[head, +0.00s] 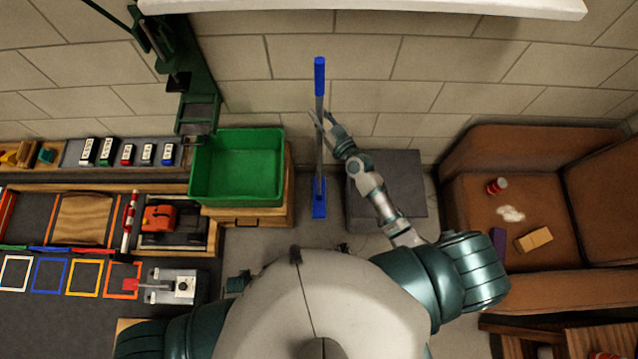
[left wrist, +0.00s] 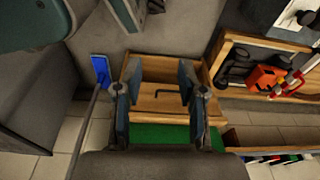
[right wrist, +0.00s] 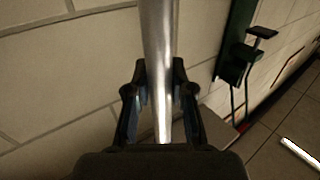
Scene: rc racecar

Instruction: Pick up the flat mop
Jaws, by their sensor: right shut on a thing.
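The flat mop (head: 319,160) stands nearly upright near the back wall, with a blue grip at the top, a grey pole and a blue head at the bottom. My right gripper (head: 322,119) is shut on its pole, below the blue grip. In the right wrist view the metal pole (right wrist: 158,50) runs between the fingers of my right gripper (right wrist: 158,92). My left gripper (left wrist: 160,92) is open and empty in the left wrist view, in front of a wooden drawer. The mop's blue head (left wrist: 100,70) shows left of it. My left gripper is hidden in the head view.
A green bin (head: 240,190) sits on a wooden drawer unit (head: 255,216) left of the mop. A grey box (head: 408,190) stands to its right, and a brown sofa (head: 560,215) is at the far right. A cluttered workbench is on the left.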

